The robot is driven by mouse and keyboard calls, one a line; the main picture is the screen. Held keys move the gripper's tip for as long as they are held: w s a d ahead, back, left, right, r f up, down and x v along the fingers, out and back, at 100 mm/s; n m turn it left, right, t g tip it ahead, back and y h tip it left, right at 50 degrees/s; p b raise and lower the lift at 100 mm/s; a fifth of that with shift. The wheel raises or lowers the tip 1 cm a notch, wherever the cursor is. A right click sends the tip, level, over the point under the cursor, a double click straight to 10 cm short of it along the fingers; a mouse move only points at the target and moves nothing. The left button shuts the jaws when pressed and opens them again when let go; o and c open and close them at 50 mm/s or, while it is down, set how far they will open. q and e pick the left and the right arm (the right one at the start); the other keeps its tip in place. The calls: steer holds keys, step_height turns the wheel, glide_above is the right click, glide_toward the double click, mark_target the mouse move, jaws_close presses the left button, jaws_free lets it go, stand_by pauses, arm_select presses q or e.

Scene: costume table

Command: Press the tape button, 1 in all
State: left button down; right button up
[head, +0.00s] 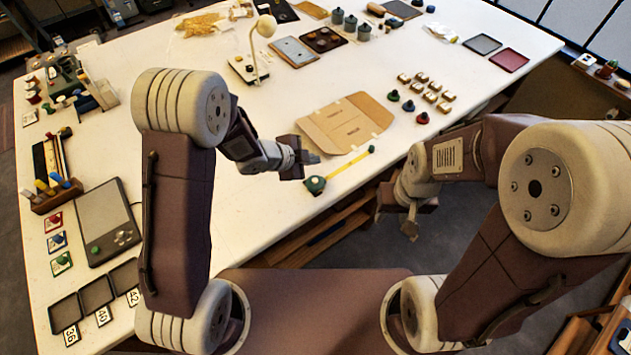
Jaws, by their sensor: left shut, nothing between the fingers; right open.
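A green tape measure (315,185) lies near the table's front edge, with its yellow tape (345,167) drawn out to the upper right. Its button is too small to make out. My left gripper (313,158) is shut and empty, a little above the tape measure in the picture. It looks apart from the tape measure, but its height over the table is hard to tell. My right gripper (410,228) is open and empty, beyond the table's front edge, to the right of the tape measure.
A tan cardboard folder (345,124) lies just behind the tape. Several small coloured knobs and gold blocks (430,92) stand to its right. A thin lamp-like stand (254,55) rises farther back. The white table (230,215) is bare left of the tape measure.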

arm_select(q)
steer(key=b, duration=0.5)
glide_above(313, 182)
step_height(313, 182, down, 7)
steer(key=shift+r, duration=0.1)
steer(key=shift+f+b, duration=0.2)
steer(key=shift+b, duration=0.2)
steer(key=shift+a, duration=0.1)
steer(key=shift+s, duration=0.1)
stand_by(0.9)
steer(key=shift+f+b, duration=0.3)
steer(key=shift+f, duration=0.05)
